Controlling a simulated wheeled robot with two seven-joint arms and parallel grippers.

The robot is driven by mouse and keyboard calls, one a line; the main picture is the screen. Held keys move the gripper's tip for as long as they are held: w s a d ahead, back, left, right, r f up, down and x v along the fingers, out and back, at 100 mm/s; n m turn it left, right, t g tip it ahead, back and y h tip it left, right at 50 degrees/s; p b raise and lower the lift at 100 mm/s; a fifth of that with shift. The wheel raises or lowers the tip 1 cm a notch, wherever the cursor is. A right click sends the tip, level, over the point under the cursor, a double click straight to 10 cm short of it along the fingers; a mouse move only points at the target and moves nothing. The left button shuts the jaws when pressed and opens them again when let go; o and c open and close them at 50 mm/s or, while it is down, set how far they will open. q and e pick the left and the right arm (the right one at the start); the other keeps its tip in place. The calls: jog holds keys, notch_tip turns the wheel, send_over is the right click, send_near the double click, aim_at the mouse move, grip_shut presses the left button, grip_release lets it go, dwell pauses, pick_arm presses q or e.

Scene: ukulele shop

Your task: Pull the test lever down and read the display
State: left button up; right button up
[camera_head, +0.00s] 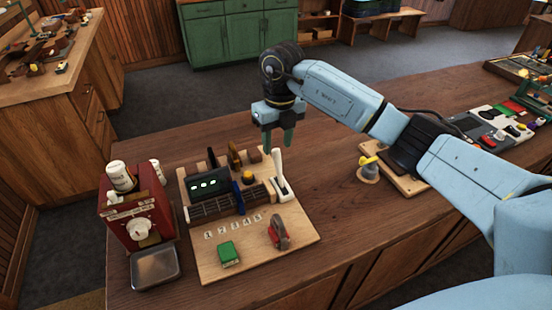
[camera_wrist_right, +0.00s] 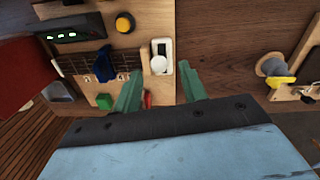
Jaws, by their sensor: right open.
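The white test lever (camera_head: 278,166) stands upright in its white slotted base on the right edge of a wooden test board (camera_head: 290,219). Its round white end shows from above in the right wrist view (camera_wrist_right: 159,64). The dark display (camera_head: 209,183) on the board shows several lit green marks, too small to read as characters. My right gripper (camera_head: 278,146) is open and empty, pointing down above and just behind the lever. In the right wrist view its green fingers (camera_wrist_right: 160,88) are apart, with the lever beyond them. My left gripper is not in view.
The board also carries a yellow button (camera_head: 248,176), a blue clamp (camera_head: 238,198), a green block (camera_head: 229,253) and a red-grey part (camera_head: 278,233). A red machine (camera_head: 136,215) and metal tray (camera_head: 155,268) stand left. Bare tabletop lies between.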

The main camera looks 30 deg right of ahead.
aim_at(276, 161)
jog(key=f, duration=0.6)
jog(key=shift+a+f+p, duration=0.2)
jog(key=shift+f+p, duration=0.1)
jog(key=shift+f, duration=0.1)
grip_shut()
